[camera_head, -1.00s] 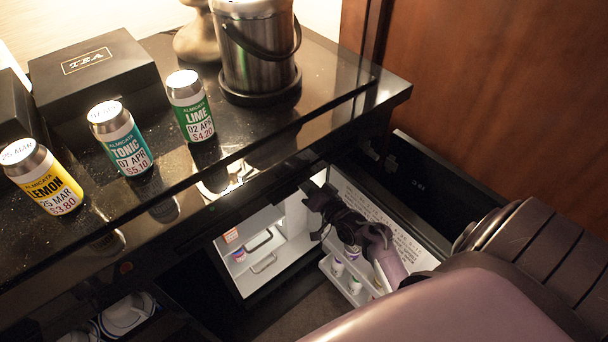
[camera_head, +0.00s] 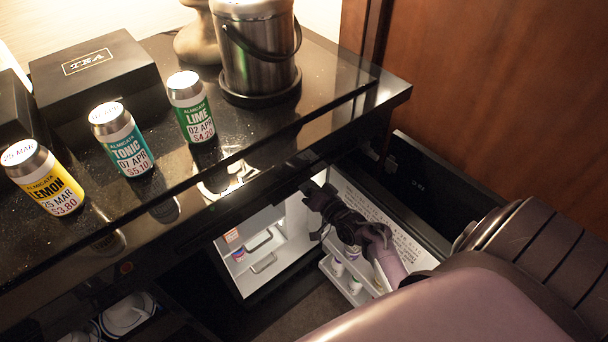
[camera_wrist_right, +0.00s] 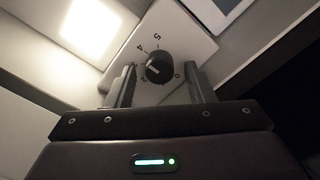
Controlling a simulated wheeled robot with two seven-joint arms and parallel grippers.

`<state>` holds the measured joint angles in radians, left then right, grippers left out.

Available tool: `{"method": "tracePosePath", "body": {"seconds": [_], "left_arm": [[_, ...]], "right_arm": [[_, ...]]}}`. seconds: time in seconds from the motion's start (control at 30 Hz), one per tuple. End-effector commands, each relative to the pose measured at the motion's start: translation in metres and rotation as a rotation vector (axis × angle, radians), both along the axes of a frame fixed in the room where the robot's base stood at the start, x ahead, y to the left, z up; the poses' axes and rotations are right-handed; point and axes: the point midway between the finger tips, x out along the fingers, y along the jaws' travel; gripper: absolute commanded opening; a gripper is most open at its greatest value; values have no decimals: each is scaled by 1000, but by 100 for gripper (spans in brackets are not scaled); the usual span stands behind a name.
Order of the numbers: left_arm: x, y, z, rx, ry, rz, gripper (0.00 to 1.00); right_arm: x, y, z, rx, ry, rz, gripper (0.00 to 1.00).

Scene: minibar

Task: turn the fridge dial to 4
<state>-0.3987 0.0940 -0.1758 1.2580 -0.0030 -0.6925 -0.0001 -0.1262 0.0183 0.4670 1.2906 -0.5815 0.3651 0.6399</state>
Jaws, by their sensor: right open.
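The fridge dial (camera_wrist_right: 159,68) is a round black knob on a pale panel inside the fridge, with printed numbers around it; 5, 4 and 0 are readable. A light mark shows on its face, but I cannot tell for sure which number it points to. My right gripper (camera_wrist_right: 160,74) is open, with one finger on each side of the dial in the wrist view; I see no clear contact. In the head view my right gripper (camera_head: 316,196) reaches into the open fridge (camera_head: 265,250), where the dial is hidden. My left gripper is not in view.
The counter (camera_head: 330,95) overhangs the fridge, close above my right gripper. The open fridge door (camera_head: 400,232), with bottles on its shelf, is beside my arm. Lemon (camera_head: 45,178), tonic (camera_head: 122,140) and lime (camera_head: 192,108) cans and an ice bucket (camera_head: 255,50) stand on the counter.

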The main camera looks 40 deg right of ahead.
Motion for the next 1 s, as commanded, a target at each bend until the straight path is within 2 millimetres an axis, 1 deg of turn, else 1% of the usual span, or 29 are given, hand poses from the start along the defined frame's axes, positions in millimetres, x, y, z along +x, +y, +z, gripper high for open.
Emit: {"method": "tracePosePath", "body": {"seconds": [0.13, 0.23, 0.4, 0.5, 0.67, 1.0], "left_arm": [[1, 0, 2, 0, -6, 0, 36], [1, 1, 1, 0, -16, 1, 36], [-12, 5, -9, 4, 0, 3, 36], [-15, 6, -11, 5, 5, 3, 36], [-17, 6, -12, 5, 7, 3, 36], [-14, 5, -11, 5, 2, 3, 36]], "right_arm": [[-11, -1, 0, 0, 3, 0, 49], [-28, -2, 0, 0, 2, 1, 49], [-57, -5, 0, 0, 3, 0, 49], [-69, -6, 0, 0, 2, -1, 49], [-77, -6, 0, 1, -1, 1, 49], [-78, -6, 0, 0, -1, 1, 49]]}}
